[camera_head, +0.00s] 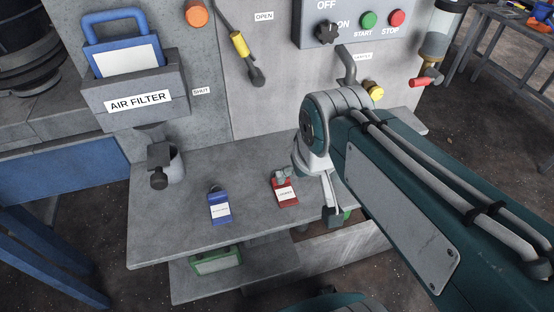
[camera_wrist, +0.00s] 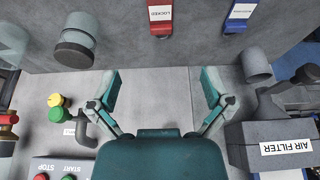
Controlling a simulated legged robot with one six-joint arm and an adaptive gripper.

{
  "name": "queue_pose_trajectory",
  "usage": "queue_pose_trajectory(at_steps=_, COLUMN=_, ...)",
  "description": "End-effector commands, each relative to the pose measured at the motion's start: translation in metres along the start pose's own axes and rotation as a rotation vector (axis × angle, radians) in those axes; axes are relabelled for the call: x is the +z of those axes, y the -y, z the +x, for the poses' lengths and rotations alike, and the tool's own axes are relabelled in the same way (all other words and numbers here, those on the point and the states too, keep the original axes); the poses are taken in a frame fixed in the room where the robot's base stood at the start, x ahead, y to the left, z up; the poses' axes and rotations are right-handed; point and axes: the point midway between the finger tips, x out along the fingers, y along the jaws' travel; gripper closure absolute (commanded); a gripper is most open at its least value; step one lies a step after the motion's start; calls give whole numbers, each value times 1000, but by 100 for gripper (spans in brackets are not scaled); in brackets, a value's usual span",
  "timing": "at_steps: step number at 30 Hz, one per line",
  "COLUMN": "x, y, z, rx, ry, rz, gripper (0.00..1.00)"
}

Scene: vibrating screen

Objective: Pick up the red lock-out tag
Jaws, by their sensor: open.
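The red lock-out tag (camera_head: 286,194) has a white label and lies on the grey shelf (camera_head: 160,238), right of a blue tag (camera_head: 219,209). In the wrist view the red tag (camera_wrist: 160,24) is at the top centre, its label reading LOCKED, partly cut by the frame edge. My gripper (camera_wrist: 160,86) is open and empty, fingers spread on either side, with the tag beyond them and apart from them. In the head view my gripper (camera_head: 331,208) is just right of the red tag, partly hidden by my arm.
A grey cup-like holder (camera_head: 176,168) stands at the shelf's left. Behind are the AIR FILTER box (camera_head: 140,98), a curved grey handle (camera_head: 347,66), a yellow knob (camera_head: 374,91) and the START/STOP panel (camera_head: 345,22). A green-edged item (camera_head: 215,262) lies on the lower shelf.

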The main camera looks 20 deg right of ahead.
Motion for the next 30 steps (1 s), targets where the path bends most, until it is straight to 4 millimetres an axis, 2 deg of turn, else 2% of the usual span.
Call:
queue_pose_trajectory(at_steps=6, x=-40, y=0, z=28, rx=0, ry=150, rz=0, gripper=0)
queue_pose_trajectory(at_steps=15, x=-81, y=-1, z=80, rx=0, ry=331, rz=0, gripper=0)
queue_pose_trajectory(at_steps=22, x=-90, y=-1, z=98, rx=0, ry=379, rz=0, gripper=0)
queue_pose_trajectory(at_steps=30, x=-74, y=-1, z=136, rx=0, ry=382, rz=0, gripper=0)
